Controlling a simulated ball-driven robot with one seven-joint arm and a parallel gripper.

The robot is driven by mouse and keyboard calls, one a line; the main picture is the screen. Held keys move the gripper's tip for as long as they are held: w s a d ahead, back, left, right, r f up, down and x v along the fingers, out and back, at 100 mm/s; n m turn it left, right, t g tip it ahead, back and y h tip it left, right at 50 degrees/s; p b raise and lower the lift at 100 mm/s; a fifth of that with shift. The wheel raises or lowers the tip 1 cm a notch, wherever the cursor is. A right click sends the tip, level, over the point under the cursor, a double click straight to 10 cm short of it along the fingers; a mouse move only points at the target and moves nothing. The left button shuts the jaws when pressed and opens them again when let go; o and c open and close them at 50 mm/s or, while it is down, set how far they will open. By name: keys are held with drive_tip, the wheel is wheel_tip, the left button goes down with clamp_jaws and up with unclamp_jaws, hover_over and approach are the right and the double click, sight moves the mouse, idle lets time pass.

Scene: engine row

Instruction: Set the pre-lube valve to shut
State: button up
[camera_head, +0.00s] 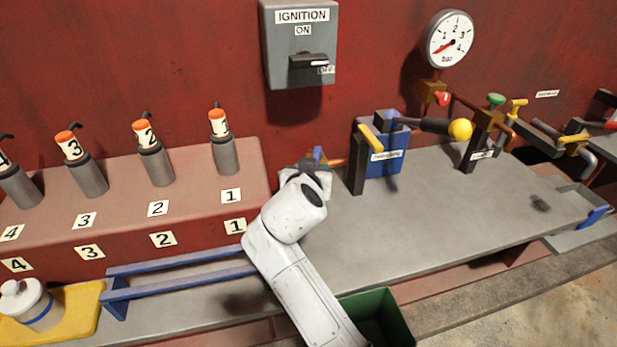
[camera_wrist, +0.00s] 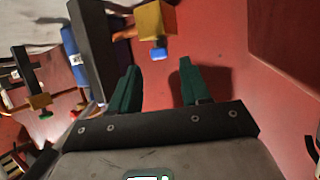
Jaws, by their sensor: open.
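The pre-lube valve cannot be named for certain, as the small labels are too blurred to read. A yellow lever (camera_head: 371,138) slants at the top of a dark post, beside a blue labelled pump box (camera_head: 385,160). A brass block (camera_wrist: 155,20) with a blue tip shows in the wrist view, on a copper pipe. My gripper (camera_head: 308,172) is left of the post in the head view, its fingers mostly hidden by my wrist. In the wrist view my gripper (camera_wrist: 158,66) is open, with only red wall visible between its green fingers; the brass block is beyond them.
A gauge (camera_head: 450,39) and an ignition switch box (camera_head: 300,45) are on the wall. Numbered plugs (camera_head: 224,155) stand left. The grey bench (camera_head: 430,220) is clear in front.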

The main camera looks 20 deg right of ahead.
drive_tip(key=v, duration=0.7)
drive_tip(key=shift+s, duration=0.15)
drive_tip(key=shift+c, duration=0.5)
